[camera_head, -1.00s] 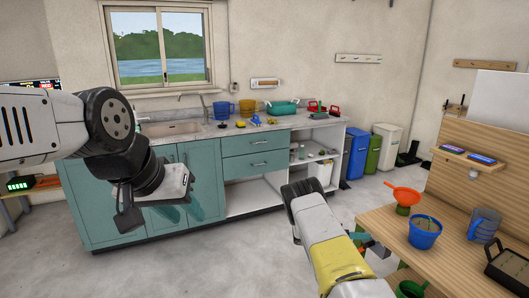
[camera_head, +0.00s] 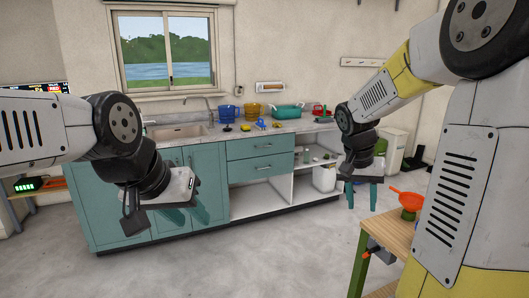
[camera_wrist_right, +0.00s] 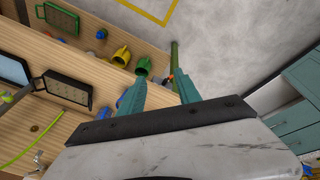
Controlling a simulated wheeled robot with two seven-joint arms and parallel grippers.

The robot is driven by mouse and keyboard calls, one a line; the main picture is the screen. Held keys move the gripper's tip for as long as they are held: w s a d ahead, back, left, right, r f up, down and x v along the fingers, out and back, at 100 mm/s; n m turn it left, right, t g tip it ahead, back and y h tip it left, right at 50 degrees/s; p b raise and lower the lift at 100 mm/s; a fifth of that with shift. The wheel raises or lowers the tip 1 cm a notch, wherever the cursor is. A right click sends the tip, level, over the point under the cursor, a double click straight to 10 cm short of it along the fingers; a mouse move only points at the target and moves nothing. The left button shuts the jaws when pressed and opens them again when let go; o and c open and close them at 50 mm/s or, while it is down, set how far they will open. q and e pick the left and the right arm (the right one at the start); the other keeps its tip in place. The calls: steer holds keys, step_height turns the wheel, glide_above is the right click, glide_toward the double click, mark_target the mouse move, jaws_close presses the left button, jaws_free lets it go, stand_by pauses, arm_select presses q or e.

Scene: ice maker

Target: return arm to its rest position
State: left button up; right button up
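My right arm is raised and bent at the right of the head view. Its gripper (camera_head: 361,194) points down in front of the cabinet's open shelves, left of the wooden table. Its two teal fingers stand apart with nothing held; the right wrist view shows the same open gripper (camera_wrist_right: 160,90), with floor and table edge beyond. My left arm comes in from the left. Its gripper (camera_head: 189,212) hangs in front of the teal cabinet, fingers apart and empty, partly hidden by its own housing.
The wooden table (camera_head: 391,229) at right holds an orange strainer (camera_head: 408,191); my right arm hides most of it. The teal cabinet (camera_head: 113,213) with sink and cups stands behind. A green cup (camera_wrist_right: 143,66) and yellow cup (camera_wrist_right: 121,56) show in the right wrist view. The floor between is clear.

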steer(key=s+a+r+n+t+y, duration=0.2)
steer(key=s+a, duration=0.3)
steer(key=s, duration=0.3)
steer(key=s+a+r+n+t+y, duration=0.2)
steer(key=s+a+r, duration=0.3)
steer(key=s, duration=0.3)
steer(key=shift+s+a+r+n+t+y, duration=0.15)
steer(key=shift+s+a+n+t+y, duration=0.25)
steer(key=shift+a+n, duration=0.45)
steer(key=shift+d, duration=0.2)
